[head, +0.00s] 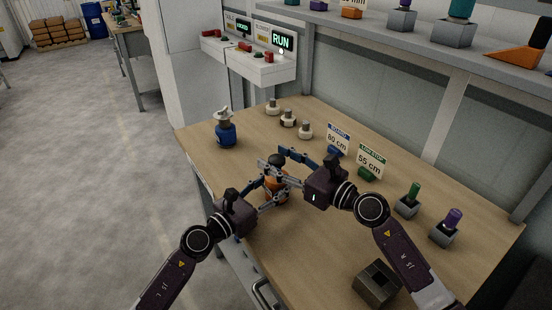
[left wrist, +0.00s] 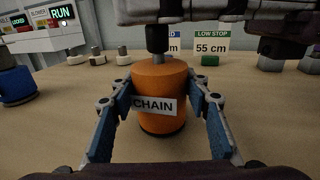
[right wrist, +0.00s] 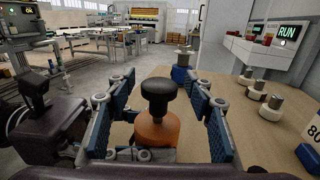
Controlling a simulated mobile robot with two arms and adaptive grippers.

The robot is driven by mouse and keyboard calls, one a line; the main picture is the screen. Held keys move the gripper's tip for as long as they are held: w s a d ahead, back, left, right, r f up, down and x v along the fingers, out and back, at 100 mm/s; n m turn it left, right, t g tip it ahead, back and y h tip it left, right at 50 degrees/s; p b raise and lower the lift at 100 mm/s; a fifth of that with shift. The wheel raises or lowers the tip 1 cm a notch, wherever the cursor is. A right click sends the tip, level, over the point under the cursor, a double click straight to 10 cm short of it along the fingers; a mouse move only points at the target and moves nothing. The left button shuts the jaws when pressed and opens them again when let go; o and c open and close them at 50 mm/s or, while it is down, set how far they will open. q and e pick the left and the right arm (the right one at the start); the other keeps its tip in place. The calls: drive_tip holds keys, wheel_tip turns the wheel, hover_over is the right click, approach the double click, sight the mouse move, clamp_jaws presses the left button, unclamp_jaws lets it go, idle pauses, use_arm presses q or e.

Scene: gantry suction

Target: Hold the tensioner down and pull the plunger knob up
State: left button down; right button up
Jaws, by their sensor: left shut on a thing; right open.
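The tensioner is an orange cylinder (left wrist: 158,82) with a white CHAIN label, upright on the wooden workbench. In the left wrist view my left gripper (left wrist: 163,102) is shut around its body, one blue-padded finger on each side. The black plunger knob (right wrist: 158,90) stands on a stem on top of it. In the right wrist view my right gripper (right wrist: 160,98) is open, with a finger on each side of the knob and gaps between. In the head view the arms partly hide the tensioner (head: 276,183) and the knob (head: 277,159).
A blue capped unit (head: 226,134) stands at the bench's left. Several small pale-based knobs stand behind. Signs reading 80 cm (head: 338,140) and 55 cm (head: 370,161) stand right. A dark open box (head: 376,284) is near the front. A control panel (head: 262,67) shows RUN.

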sight(276, 158)
drive_tip(key=shift+w+a, duration=0.1)
drive_tip(key=shift+a, duration=0.1)
clamp_jaws()
idle(0.3)
use_arm(q)
drive_tip(key=shift+a+f, duration=0.1)
use_arm(e)
drive_tip(key=shift+r, duration=1.8)
drive_tip(key=shift+c, duration=1.6)
unclamp_jaws()
drive_tip(key=shift+o, duration=1.3)
drive_tip(key=shift+d, duration=0.1)
drive_tip(key=shift+o, duration=0.3)
drive_tip(key=shift+f, duration=0.1)
